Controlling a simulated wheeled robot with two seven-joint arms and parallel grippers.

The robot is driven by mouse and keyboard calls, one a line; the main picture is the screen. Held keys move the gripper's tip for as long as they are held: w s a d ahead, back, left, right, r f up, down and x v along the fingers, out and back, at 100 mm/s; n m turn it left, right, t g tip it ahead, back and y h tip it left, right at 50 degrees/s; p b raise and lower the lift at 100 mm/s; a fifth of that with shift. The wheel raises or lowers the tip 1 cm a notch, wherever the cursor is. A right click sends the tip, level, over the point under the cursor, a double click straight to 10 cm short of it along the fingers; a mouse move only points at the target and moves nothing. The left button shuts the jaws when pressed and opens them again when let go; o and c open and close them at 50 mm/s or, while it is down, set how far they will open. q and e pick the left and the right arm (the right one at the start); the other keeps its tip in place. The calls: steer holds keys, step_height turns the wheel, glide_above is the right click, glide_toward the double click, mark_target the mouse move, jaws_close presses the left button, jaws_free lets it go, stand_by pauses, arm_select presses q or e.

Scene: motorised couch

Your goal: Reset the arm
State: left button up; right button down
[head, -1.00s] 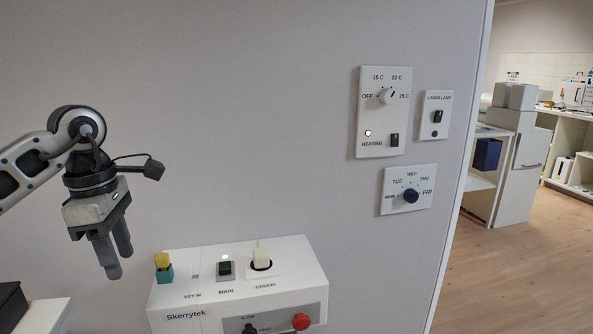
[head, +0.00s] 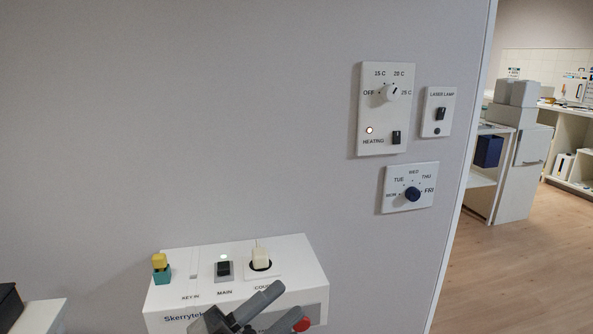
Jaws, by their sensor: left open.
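My left gripper (head: 286,302) is at the bottom of the head view, in front of the white Skerrytek control box (head: 205,299). Its two dark fingers are spread apart with nothing seen between them, pointing up and right. They cover much of the lower front panel, including the dark knob there. A red button (head: 301,325) shows partly behind the fingers. On the box top are a yellow and teal key piece (head: 161,268), a black MAIN switch (head: 223,268) with a lit green light, and a cream plug (head: 260,258) in a round black socket. My right gripper is out of view.
On the wall are a heating panel (head: 375,126) with a lit lamp, a laser lamp switch plate (head: 438,98) and a day dial plate (head: 394,204). A dark box (head: 10,302) sits on a white surface at lower left. Open floor (head: 515,265) lies beyond the wall edge.

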arm_select(q)
steer(key=s+a+f+n+t+y, duration=0.2)
steer(key=a+f+n+y, duration=0.2)
steer(key=f+n+y, duration=0.5)
steer(key=s+a+f+n+t+y, duration=0.15)
steer(key=a+f+n+y, duration=0.35)
steer(key=n, duration=0.6)
steer(key=s+a+f+n+g+y, duration=0.2)
steer(key=s+f+n+g, duration=0.3)
steer(key=s+f, duration=0.3)
step_height(320, 180, down, 3)
steer(key=shift+s+r, duration=0.1)
steer(key=shift+s, duration=0.25)
